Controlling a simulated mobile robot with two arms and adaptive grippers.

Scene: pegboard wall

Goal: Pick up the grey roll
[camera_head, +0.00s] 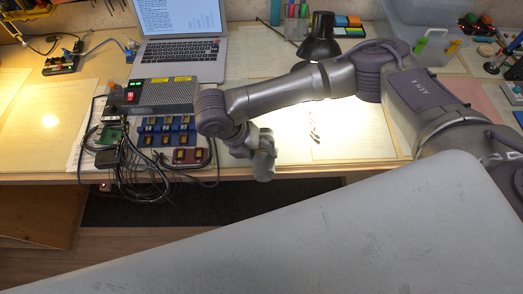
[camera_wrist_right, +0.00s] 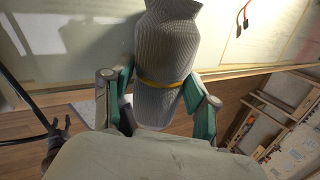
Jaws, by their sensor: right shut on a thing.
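The grey roll (camera_wrist_right: 165,45) is a ribbed grey bundle with a yellow band around it. In the right wrist view it stands between the two green-padded fingers of my right gripper (camera_wrist_right: 157,92), which is shut on it. In the head view my right gripper (camera_head: 260,158) is at the front edge of the desk, right of the blue component tray. There the gripper and the roll look alike in grey, and I cannot clearly tell them apart. My left gripper is not in view.
The desk (camera_head: 335,165) has a lit bare area right of the gripper. A blue tray (camera_head: 165,132), a red tray (camera_head: 190,156), loose cables (camera_head: 135,170) and a grey box (camera_head: 160,95) lie left. A laptop (camera_head: 182,50) and black lamp (camera_head: 320,38) stand behind.

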